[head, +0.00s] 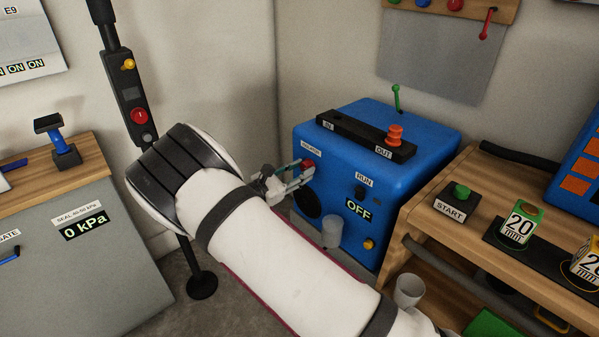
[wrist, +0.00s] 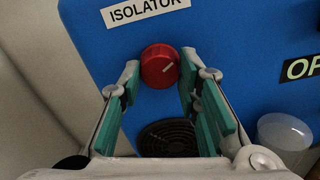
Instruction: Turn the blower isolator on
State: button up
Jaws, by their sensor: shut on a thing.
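My gripper (head: 298,174) reaches the knob from the left. In the wrist view its teal-padded fingers (wrist: 159,82) are on either side of the knob, shut on it. A display (head: 358,210) on the box reads OFF.
A black RUN switch (head: 360,192) and a yellow button (head: 369,244) are on the same face. A clear cup (head: 331,232) is in front of the box. A wooden bench (head: 440,215) with a START button (head: 461,193) stands close on the right.

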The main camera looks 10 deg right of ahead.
jog(key=m, duration=0.5)
jog(key=shift+m+b, duration=0.3)
jog(key=shift+m, duration=0.1)
dwell(0.4)
jog(key=o, duration=1.1)
jog(key=shift+o, duration=0.2)
jog(key=v, duration=1.2)
